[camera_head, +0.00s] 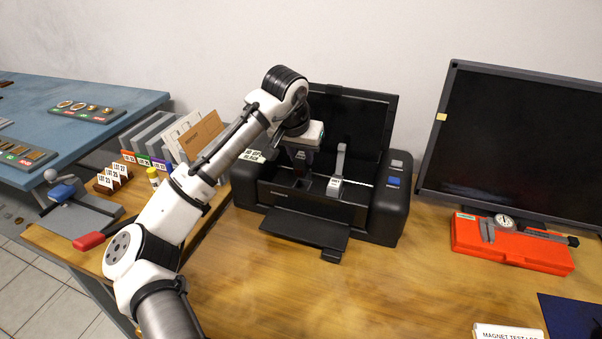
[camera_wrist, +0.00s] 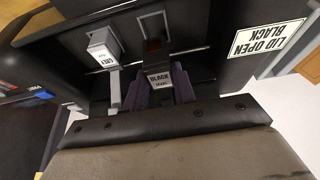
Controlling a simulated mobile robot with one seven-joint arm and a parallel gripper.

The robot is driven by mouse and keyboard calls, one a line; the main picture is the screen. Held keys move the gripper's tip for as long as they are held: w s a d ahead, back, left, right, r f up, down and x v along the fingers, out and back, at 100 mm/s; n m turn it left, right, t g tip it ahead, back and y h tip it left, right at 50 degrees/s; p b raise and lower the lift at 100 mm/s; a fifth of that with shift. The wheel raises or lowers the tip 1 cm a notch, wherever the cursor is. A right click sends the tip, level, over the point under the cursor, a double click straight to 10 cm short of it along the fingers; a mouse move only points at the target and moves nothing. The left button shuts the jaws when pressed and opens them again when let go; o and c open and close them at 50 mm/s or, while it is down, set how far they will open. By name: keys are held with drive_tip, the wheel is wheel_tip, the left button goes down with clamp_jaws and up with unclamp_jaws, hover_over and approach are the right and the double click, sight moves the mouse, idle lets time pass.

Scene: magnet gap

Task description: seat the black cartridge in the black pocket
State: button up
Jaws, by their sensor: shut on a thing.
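My gripper (camera_head: 302,158) is inside the open printer (camera_head: 378,215), above its carriage. In the wrist view its dark purple-grey fingers (camera_wrist: 160,92) are shut on the black cartridge (camera_wrist: 160,78), whose pale label reads BLACK. The black pocket (camera_wrist: 153,45) is the dark slot just beyond the cartridge, with a small red patch inside. The cartridge appears short of the slot in this view; I cannot tell the exact gap or whether they touch. In the head view the cartridge is mostly hidden by the gripper.
Left of the pocket in the wrist view sits a pale cartridge labelled GREY (camera_wrist: 103,48). A grey upright lever (camera_head: 340,160) stands beside my gripper. The printer lid (camera_head: 350,125) is raised behind.

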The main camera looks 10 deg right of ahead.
sight(301, 174)
drive_tip(key=shift+f, duration=2.95)
drive_tip(key=shift+f, duration=0.1)
drive_tip(key=o, duration=1)
drive_tip(key=v, duration=1.2)
drive_tip(key=shift+b, duration=0.4)
drive_tip(key=shift+s, duration=0.1)
